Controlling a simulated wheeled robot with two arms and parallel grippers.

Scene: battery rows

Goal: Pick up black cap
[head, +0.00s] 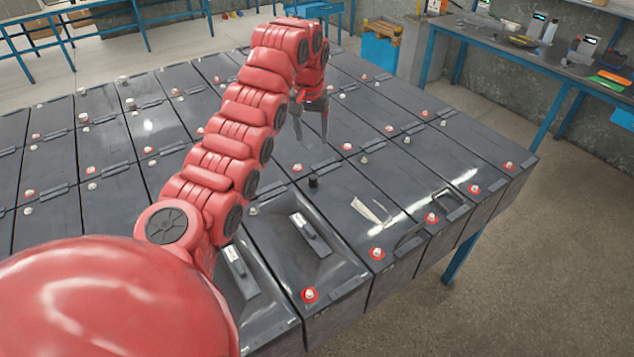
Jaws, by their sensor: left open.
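A small black cap (313,181) stands upright on top of a grey battery near the middle of the head view. My left gripper (311,135) points down above the battery tops, a little beyond the cap in the picture. Its two fingers are apart with nothing visible between them. The gripper and the cap look apart; the exact height of the fingertips is hard to tell. My left arm comes in from the lower left and hides part of the battery rows. My right gripper is not in view.
Rows of grey batteries (350,190) fill the table, with red-ringed terminals (377,253), light terminals and raised handles (410,238). A workbench (470,35) with tools stands at the back right. The floor (550,270) on the right is clear.

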